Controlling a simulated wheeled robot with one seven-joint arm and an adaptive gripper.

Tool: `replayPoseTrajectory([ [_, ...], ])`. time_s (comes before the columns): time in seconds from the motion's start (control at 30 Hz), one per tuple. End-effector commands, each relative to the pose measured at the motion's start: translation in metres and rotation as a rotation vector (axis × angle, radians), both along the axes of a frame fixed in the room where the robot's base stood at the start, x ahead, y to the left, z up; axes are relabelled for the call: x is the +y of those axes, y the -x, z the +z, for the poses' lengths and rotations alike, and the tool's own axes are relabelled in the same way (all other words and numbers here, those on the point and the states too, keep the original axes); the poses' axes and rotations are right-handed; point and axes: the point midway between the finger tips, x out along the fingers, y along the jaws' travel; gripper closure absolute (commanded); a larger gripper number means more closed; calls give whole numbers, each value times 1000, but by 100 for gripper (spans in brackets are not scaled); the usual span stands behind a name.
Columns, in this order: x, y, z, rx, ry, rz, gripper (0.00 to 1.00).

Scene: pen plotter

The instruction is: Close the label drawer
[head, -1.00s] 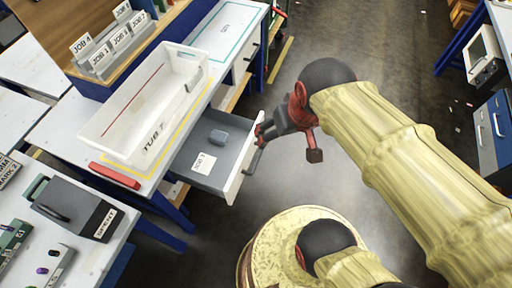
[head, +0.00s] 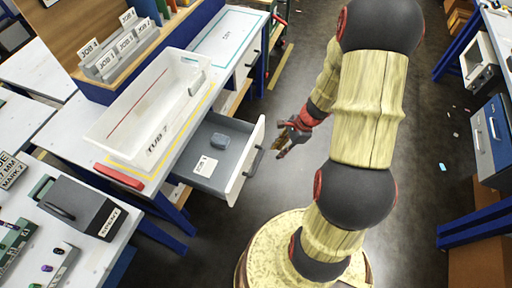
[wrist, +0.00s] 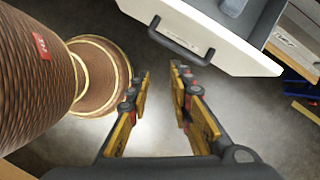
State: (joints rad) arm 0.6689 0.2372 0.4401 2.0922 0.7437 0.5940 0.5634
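The grey label drawer (head: 190,170) stands pulled out from under the white bench in the head view. A grey-blue block (head: 219,131) and a white label card (head: 205,166) lie in it. Its white front (head: 247,158) carries a dark bar handle (head: 254,162). In the wrist view the drawer front (wrist: 225,42) and handle (wrist: 180,42) show at the top. My gripper (head: 284,146) is to the right of the drawer front, apart from the handle. In the wrist view my gripper (wrist: 160,75) has its fingers spread, with nothing between them, and the handle is beyond the fingertips.
A white tub (head: 150,120) marked TUB 7 stands on the bench above the drawer. A red bar (head: 118,177) lies at the bench's near edge. A dark grey box (head: 80,207) sits on the table at lower left. The floor (head: 285,185) right of the drawer is clear.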

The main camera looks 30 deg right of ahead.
Motion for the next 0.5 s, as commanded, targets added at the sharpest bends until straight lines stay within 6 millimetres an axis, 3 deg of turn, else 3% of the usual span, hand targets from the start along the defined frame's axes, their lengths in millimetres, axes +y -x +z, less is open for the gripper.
replayPoseTrajectory([
  [0.07, -11, -16, -15, 23, -11, -177, 85],
  [0.2, -34, -42, -12, 21, -7, -422, 93],
  [0.33, -41, -46, -13, 39, -10, -540, 100],
  [0.5, -40, -48, -20, 50, -17, -574, 100],
])
